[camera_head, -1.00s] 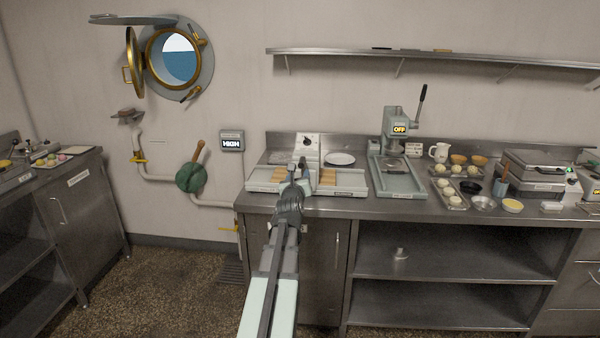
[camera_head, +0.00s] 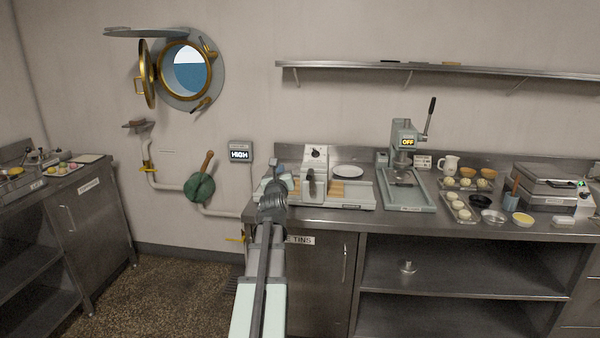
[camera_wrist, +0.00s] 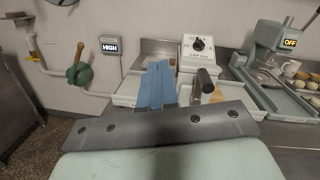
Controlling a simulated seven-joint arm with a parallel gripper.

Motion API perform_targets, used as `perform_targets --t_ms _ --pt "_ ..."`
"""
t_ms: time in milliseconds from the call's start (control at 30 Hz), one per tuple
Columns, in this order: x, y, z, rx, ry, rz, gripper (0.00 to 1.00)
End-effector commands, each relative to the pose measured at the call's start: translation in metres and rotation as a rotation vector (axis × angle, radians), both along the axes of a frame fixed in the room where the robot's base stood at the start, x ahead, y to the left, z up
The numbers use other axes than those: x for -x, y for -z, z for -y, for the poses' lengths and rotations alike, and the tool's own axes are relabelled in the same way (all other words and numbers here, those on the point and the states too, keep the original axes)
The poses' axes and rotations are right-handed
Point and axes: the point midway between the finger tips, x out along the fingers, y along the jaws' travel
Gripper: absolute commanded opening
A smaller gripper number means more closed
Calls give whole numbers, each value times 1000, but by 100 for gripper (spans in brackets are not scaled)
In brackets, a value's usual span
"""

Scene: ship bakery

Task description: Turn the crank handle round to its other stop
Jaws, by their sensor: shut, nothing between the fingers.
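A pale dough sheeter (camera_head: 316,158) with a dial stands on the steel counter, and the dial also shows on the sheeter in the wrist view (camera_wrist: 197,60). Its crank handle has a dark grip (camera_head: 310,187) at the front, sticking upward in the wrist view (camera_wrist: 206,81). My gripper (camera_head: 279,179) is just left of the handle. Its blue fingers show close together in the wrist view (camera_wrist: 157,72), apart from the grip, with nothing held. The crank's pivot is not clear to see.
Tan dough lies on the sheeter's right tray (camera_head: 358,199). A press (camera_head: 406,170) showing OFF stands to the right, with bowls and dough trays beyond. On the left wall are a green pump (camera_head: 200,188) with a wooden handle and a HIGH display (camera_head: 240,153). Floor at left is clear.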

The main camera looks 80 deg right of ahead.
Motion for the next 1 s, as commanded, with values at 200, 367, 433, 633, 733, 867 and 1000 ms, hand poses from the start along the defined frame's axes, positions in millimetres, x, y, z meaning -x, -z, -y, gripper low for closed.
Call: perform_targets --t_ms 200,367,433,633,733,867,1000 --pt "-37 -45 25 56 -25 -70 0" --pt "-52 -70 36 101 -17 -177 0" --pt "-60 -82 40 127 -14 -229 0" --pt "-86 -126 55 243 -5 -433 0" --pt "-106 -154 61 329 -6 -575 0" --pt "-134 -183 67 444 -19 -773 0" --pt "-166 -207 71 559 -48 -989 0"
